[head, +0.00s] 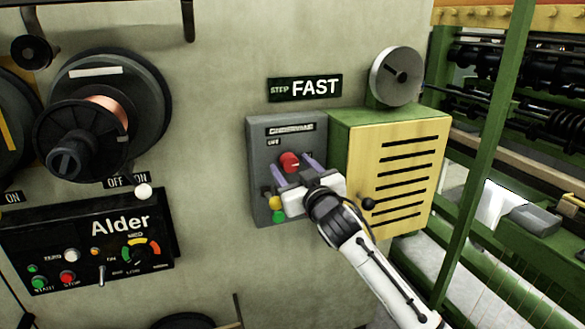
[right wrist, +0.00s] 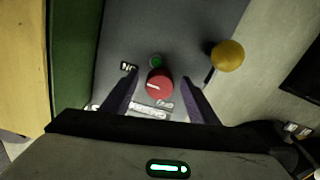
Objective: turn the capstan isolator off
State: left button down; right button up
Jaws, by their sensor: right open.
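The isolator is a red rotary knob (head: 290,162) on a grey panel (head: 257,140) in the middle of the head view, with a small OFF label above and left of it. In the right wrist view the red knob (right wrist: 160,84) has a white line on its left part, and an upside-down ON label (right wrist: 129,67) lies to its left. My right gripper (head: 293,168) is open, its purple fingers on either side of the knob; the right wrist view shows gaps beside it (right wrist: 161,80). Contact is not visible. My left gripper is not in view.
A yellow ball lever (head: 275,203) and a green lamp (head: 278,217) sit low on the panel. A yellow slotted box (head: 397,185) juts out at right. A black Alder control box (head: 90,245) and wire spool (head: 105,110) are at left.

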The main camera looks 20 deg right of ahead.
jog(key=c, duration=1)
jog(key=shift+c, duration=0.2)
